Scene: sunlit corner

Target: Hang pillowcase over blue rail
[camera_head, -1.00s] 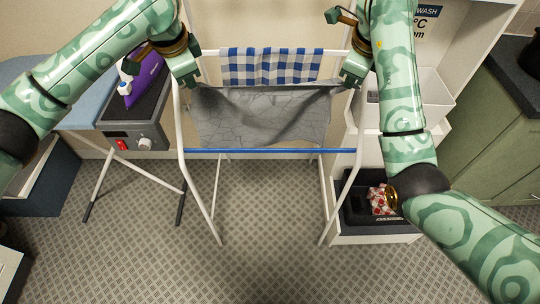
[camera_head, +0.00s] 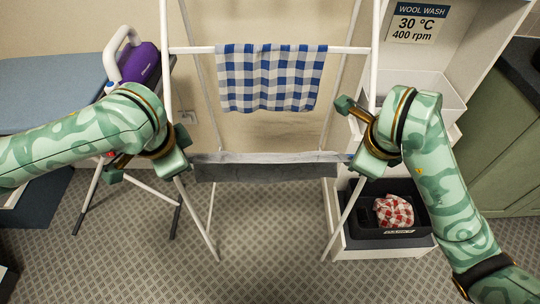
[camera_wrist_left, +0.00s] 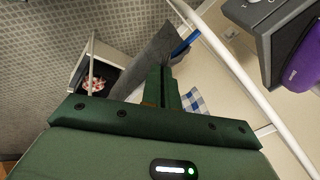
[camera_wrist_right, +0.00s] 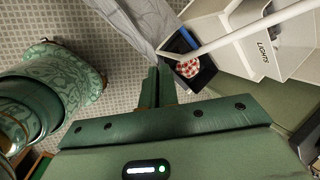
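The grey pillowcase (camera_head: 268,170) stretches across the front of the drying rack at the height of the blue rail, with a short flap facing me. It hides nearly all of the rail; a blue piece shows in the left wrist view (camera_wrist_left: 182,47). How much cloth hangs behind is hidden. My left gripper (camera_head: 188,162) is at the pillowcase's left end and my right gripper (camera_head: 354,166) at its right end. Both wrist views show fingers closed together, with the grey cloth running to the left fingertips (camera_wrist_left: 165,72) and the right fingertips (camera_wrist_right: 153,72).
A blue-checked cloth (camera_head: 270,78) hangs on the rack's white upper rail (camera_head: 348,50). White rack legs (camera_head: 203,228) stand close to both grippers. An ironing board (camera_head: 50,80) with a purple iron (camera_head: 140,64) is left. A dark bin (camera_head: 418,216) holds a red-checked cloth (camera_head: 394,211) at right.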

